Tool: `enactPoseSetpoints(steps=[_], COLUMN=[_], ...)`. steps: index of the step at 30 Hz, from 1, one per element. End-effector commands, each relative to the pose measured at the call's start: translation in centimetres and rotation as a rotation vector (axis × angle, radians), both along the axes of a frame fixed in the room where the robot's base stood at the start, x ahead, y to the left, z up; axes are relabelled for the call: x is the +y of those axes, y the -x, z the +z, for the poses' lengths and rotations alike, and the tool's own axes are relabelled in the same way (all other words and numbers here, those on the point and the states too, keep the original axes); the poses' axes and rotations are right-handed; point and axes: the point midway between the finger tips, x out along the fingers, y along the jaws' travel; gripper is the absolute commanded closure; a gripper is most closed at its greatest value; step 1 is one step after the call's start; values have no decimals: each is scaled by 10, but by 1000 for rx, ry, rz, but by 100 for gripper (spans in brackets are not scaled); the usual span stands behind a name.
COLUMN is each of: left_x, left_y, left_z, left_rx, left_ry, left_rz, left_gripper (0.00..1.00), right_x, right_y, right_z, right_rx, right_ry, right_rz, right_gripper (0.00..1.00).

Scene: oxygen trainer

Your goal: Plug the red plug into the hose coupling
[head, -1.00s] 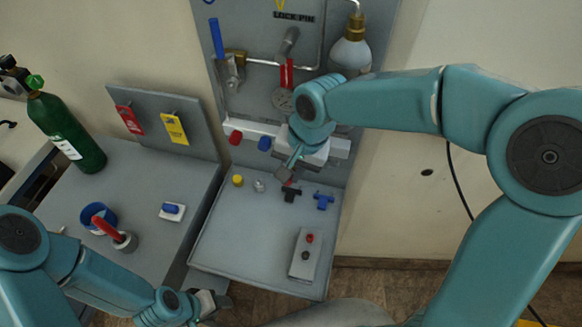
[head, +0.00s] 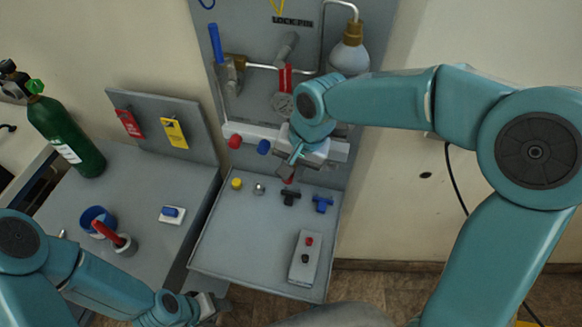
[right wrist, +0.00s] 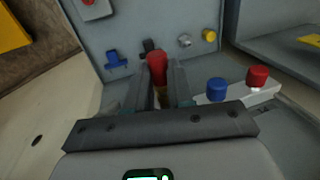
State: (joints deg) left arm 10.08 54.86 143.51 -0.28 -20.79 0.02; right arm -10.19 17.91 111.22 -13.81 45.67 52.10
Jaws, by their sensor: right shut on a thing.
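My right gripper (head: 287,175) is shut on the red plug (right wrist: 156,68), whose rounded red end shows between the fingers in the right wrist view. A brass-coloured part (right wrist: 161,97) shows below it between the fingers. In the head view the plug is small and mostly hidden, just above the black T-shaped fitting (head: 290,198); I cannot tell whether they touch. I cannot make out which part is the hose coupling. My left gripper (head: 208,305) is low in the head view, away from these fittings; its jaws are unclear.
A pale rail carries a red cap (head: 235,141) and a blue cap (head: 264,147). The grey tray (head: 235,255) has a blue T-shaped fitting (head: 322,204), a yellow knob (head: 237,184) and a box with buttons (head: 305,257). A green cylinder (head: 66,135) stands left.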

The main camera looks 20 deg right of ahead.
Motion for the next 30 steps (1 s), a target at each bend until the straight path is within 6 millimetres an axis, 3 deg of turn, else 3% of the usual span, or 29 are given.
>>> enactPoseSetpoints(steps=[19,20,22,30], left_x=[0,0,0,0], left_y=[0,0,0,0], left_z=[3,3,3,3], left_rx=[0,0,0,0], left_ry=[0,0,0,0], left_rz=[0,0,0,0], left_gripper=[43,43,43,43], right_x=[-6,-6,-7,-7], right_y=[-9,-9,-9,-9], right_z=[2,2,2,3], right_rx=[-8,-9,-9,-9], right_ry=[-1,0,0,0], right_rz=[-4,-4,-4,-5], right_gripper=[100,72,49,48])
